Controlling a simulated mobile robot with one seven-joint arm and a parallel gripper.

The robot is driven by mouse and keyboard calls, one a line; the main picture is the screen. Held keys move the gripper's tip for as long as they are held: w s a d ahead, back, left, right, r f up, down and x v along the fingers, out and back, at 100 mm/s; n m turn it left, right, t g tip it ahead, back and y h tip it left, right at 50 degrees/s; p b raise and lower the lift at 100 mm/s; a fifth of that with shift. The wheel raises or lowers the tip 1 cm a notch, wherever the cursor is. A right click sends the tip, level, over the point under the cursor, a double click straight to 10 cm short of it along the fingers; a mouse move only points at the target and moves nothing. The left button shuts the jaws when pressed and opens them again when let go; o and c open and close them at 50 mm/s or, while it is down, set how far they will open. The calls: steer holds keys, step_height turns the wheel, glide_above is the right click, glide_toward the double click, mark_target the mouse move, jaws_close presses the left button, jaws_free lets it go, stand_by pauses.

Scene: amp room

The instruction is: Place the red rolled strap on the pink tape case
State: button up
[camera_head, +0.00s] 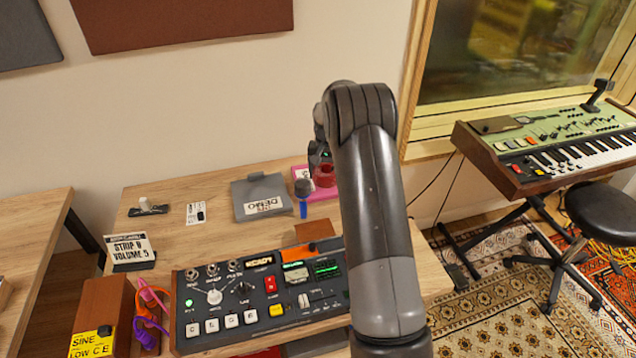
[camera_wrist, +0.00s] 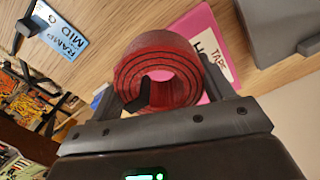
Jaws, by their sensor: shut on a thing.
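The red rolled strap (camera_wrist: 160,68) is a coiled roll held between the fingers of my gripper (camera_wrist: 170,92) in the wrist view. In the head view the strap (camera_head: 324,177) shows as a red patch beside my arm, over the pink tape case (camera_head: 318,195). The pink tape case (camera_wrist: 200,30) lies flat on the table behind the strap in the wrist view, with a white label on it. My arm hides part of the case in the head view. I cannot tell whether the strap touches the case.
A grey case labelled DEMO (camera_head: 262,190) lies left of the pink case. A small blue object (camera_head: 303,209) is close by. A control panel with knobs and buttons (camera_head: 262,295) stands in front. The table's middle left (camera_head: 160,235) is clear.

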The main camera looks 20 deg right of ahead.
mark_target(318, 190)
steer(key=shift+w+a+f, duration=0.85)
steer(key=shift+a, duration=0.25)
steer(key=shift+f, duration=2)
steer(key=shift+f, duration=0.1)
steer(key=o, duration=1)
